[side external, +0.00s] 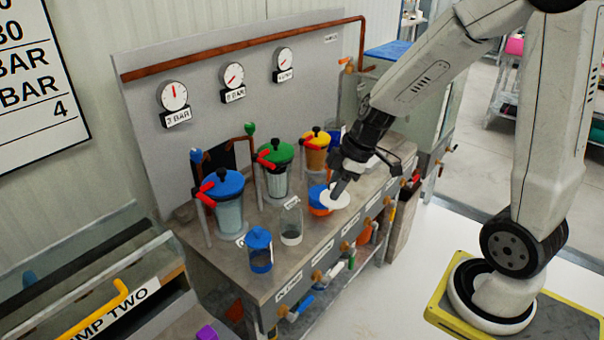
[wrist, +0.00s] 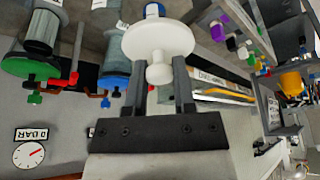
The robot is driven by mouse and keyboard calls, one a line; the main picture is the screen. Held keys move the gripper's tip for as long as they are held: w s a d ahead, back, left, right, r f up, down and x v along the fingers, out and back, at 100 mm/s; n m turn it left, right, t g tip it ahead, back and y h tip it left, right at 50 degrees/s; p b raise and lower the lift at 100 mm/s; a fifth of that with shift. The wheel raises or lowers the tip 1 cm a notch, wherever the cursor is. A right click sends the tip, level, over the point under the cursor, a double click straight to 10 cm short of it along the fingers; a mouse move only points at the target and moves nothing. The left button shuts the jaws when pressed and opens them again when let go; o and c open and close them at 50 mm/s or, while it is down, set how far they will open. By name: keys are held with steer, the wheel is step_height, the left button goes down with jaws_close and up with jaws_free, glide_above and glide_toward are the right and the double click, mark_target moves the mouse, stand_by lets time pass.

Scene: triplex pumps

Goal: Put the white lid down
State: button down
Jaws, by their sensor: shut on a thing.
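The white lid (side external: 336,201) is a flat round disc with a knob. My gripper (side external: 339,186) is shut on it and holds it over the front part of the grey bench (side external: 262,283). In the wrist view the white lid (wrist: 160,38) shows its disc and its knob between the two fingers of my gripper (wrist: 162,74). A clear open jar with a white band (side external: 291,224) stands left of the lid. An orange and blue container (side external: 317,203) is just left of and partly behind the lid. I cannot tell whether the lid touches anything below.
A blue-lidded small jar (side external: 260,250) stands at the bench's front left. Behind are larger pumps with blue (side external: 220,185), green (side external: 275,153) and orange (side external: 315,140) lids and red handles. Gauges hang on the back panel (side external: 230,50). Taps line the bench front.

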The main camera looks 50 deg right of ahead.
steer(key=w+d+f+m+h, duration=0.1)
steer(key=d+f+m, duration=0.3)
steer(key=d, duration=0.8)
steer(key=w+d+f+m+t+h, duration=0.1)
steer(key=d+f+m, duration=0.4)
steer(key=d, duration=0.7)
steer(key=shift+f+h, duration=0.15)
steer(key=shift+h, duration=0.45)
steer(key=shift+d, duration=0.1)
steer(key=w+d+f, duration=0.2)
steer(key=w+f, duration=0.1)
steer(key=w+d+f, duration=0.2)
steer(key=w+f, duration=0.1)
steer(key=w, duration=0.1)
steer(key=w+d+f, duration=0.3)
steer(key=w, duration=0.1)
steer(key=shift+w+f, duration=0.15)
steer(key=shift+w, duration=0.1)
